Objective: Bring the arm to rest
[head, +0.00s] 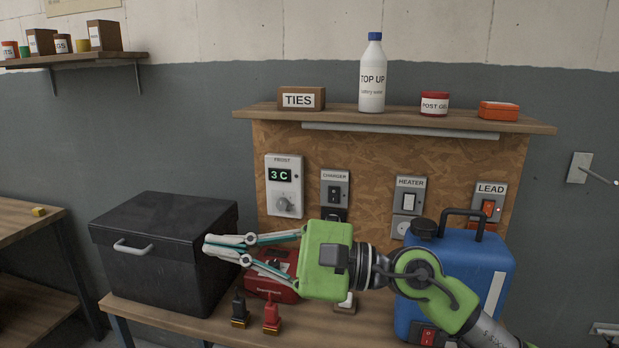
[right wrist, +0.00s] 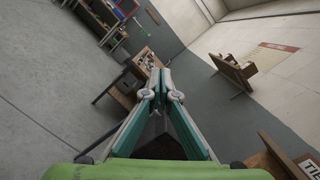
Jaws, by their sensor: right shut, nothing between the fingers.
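My right gripper (head: 215,246) is green with pale and teal fingers. Its arm comes in from the lower right and the fingers point left, in front of the black box's right side. In the right wrist view the same gripper (right wrist: 162,95) has its fingers drawn together, with nothing held between them. The green gripper body and wrist hide part of the red charger (head: 270,290) and part of the board behind. My left gripper is in neither view.
A black box (head: 160,240) stands at the bench's left. Black (head: 239,308) and red (head: 271,315) clamps stand below the gripper. A blue container (head: 460,270) stands right. Switches and a thermostat (head: 285,190) line the board. A shelf (head: 400,120) holds a bottle (head: 373,75).

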